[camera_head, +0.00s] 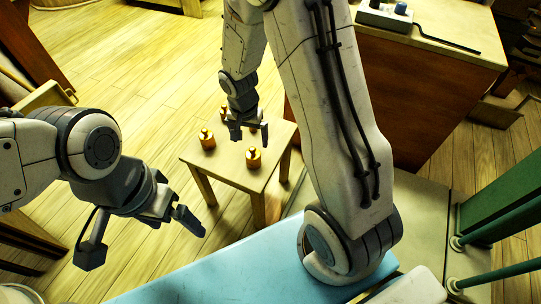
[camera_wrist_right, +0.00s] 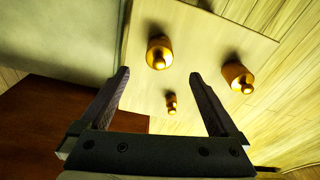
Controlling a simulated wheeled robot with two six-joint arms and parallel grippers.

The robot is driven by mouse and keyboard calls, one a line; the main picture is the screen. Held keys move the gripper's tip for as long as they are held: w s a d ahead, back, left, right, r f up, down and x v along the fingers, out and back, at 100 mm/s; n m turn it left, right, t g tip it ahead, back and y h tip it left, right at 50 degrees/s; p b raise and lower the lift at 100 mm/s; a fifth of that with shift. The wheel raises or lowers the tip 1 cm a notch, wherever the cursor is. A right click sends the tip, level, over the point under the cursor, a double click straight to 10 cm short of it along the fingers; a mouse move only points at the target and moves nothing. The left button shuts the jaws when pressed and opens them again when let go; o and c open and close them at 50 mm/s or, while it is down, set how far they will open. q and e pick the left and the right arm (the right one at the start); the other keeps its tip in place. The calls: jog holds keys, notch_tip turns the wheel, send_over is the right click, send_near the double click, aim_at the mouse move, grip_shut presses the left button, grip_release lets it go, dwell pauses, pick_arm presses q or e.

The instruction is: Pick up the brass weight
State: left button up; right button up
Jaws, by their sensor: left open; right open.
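Brass weights with small knobs stand upright on a small wooden table (camera_head: 231,174). In the head view one weight (camera_head: 207,140) is near the table's left edge and another (camera_head: 253,158) is near its front. A third (camera_head: 224,110) shows partly behind my right gripper (camera_head: 250,136), which is open above the table. The right wrist view shows a large weight (camera_wrist_right: 159,54), another at the right (camera_wrist_right: 238,77), and a smaller one (camera_wrist_right: 171,103) between the open fingers (camera_wrist_right: 160,75), apart from both. My left gripper (camera_head: 140,237) is open and empty, left of the table.
A reddish-brown cabinet (camera_head: 420,100) with a pale top stands right of the small table, with a grey box (camera_head: 384,16) on it. Green posts (camera_head: 500,208) stand at the right. The plank floor (camera_head: 140,70) behind and left of the table is clear.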

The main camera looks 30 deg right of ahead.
aim_at(253, 155)
jog(key=f, duration=0.1)
jog(key=f+b, duration=0.1)
jog(key=f, duration=0.1)
jog(key=f+b, duration=0.1)
jog(key=f, duration=0.1)
jog(key=shift+w+d+f, duration=0.15)
jog(key=shift+w+d, duration=0.05)
jog(key=shift+w, duration=0.05)
jog(key=f+b, duration=0.2)
jog(key=f, duration=0.3)
jog(key=shift+w+d+b, duration=0.25)
jog(key=shift+d+b, duration=0.05)
jog(key=shift+b, duration=0.1)
jog(key=shift+r, duration=0.15)
grip_shut()
